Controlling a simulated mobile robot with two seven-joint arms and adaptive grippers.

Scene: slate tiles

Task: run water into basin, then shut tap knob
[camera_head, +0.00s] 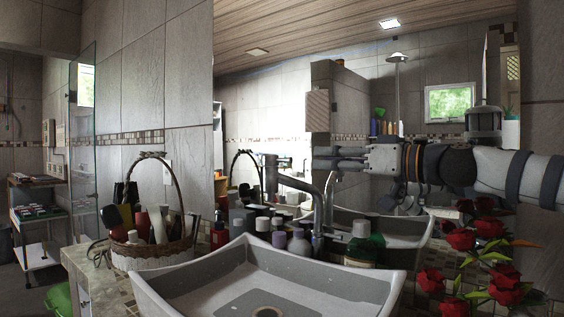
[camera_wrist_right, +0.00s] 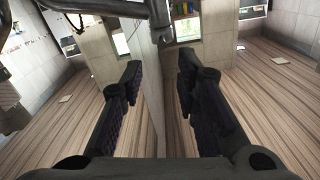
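The white basin (camera_head: 190,283) stands on the counter at the bottom centre of the head view, with a drain in its grey floor. I see no water stream above it. The grey metal tap (camera_head: 296,183) rises behind the basin, its upper part reaching left. I cannot clearly pick out its knob. My right gripper (camera_head: 320,158) comes in from the right, above and right of the tap, apart from it in the picture. In the right wrist view the right gripper (camera_wrist_right: 160,75) has its fingers apart and nothing between them. My left gripper is not in view.
Several bottles (camera_head: 299,245) crowd behind the basin, before the mirror. A wicker basket (camera_head: 155,250) of toiletries stands left. Red roses (camera_head: 461,240) stand at the lower right, below my right arm. A glass panel (camera_head: 84,140) is further left.

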